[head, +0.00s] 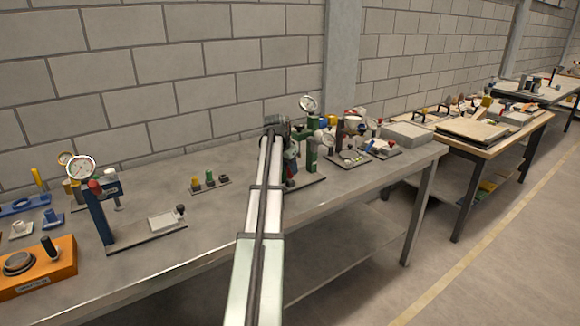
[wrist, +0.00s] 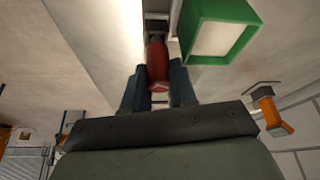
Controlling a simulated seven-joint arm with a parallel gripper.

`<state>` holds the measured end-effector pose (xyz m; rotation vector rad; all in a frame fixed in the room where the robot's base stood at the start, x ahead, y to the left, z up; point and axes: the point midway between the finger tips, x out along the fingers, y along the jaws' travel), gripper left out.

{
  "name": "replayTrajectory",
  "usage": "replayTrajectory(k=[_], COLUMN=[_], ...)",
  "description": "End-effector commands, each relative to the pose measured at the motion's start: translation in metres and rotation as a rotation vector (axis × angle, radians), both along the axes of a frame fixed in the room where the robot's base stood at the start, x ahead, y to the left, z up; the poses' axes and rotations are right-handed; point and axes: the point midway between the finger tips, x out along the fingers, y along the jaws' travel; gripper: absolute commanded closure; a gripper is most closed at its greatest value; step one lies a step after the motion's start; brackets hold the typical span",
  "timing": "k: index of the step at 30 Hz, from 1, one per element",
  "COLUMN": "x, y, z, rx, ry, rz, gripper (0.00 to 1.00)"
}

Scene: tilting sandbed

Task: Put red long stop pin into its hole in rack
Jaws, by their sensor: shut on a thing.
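In the wrist view, my gripper (wrist: 158,84) is shut on the red stop pin (wrist: 157,60), which sits between the two dark fingers. The pin's far end lies close to a dark part beside a green square-framed piece (wrist: 240,42); I cannot tell if they touch. In the head view, my arm reaches over the bench to a green stand (head: 312,157), and the arm hides the pin. A small dark rack (head: 222,186) with yellow, green and dark pegs stands left of my arm. I cannot make out an empty hole in it.
A blue gauge stand (head: 103,212) and an orange block (head: 40,268) stand on the left of the grey bench (head: 225,222). More small fixtures (head: 350,157) and a grey box (head: 406,134) stand to the right. Bare bench lies between the rack and my arm.

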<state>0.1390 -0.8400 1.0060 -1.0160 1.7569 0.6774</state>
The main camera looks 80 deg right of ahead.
Motion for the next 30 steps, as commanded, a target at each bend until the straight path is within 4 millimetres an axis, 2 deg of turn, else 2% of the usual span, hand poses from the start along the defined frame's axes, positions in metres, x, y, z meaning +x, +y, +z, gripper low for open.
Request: replayTrajectory(k=[23,24,30], x=[0.000,0.000,0.000], y=[0.000,0.000,0.000], z=[-0.015,-0.015,-0.015], rx=[0.000,0.000,0.000], ry=[0.000,0.000,0.000], rz=[0.000,0.000,0.000], gripper=[1.00,0.72,0.52])
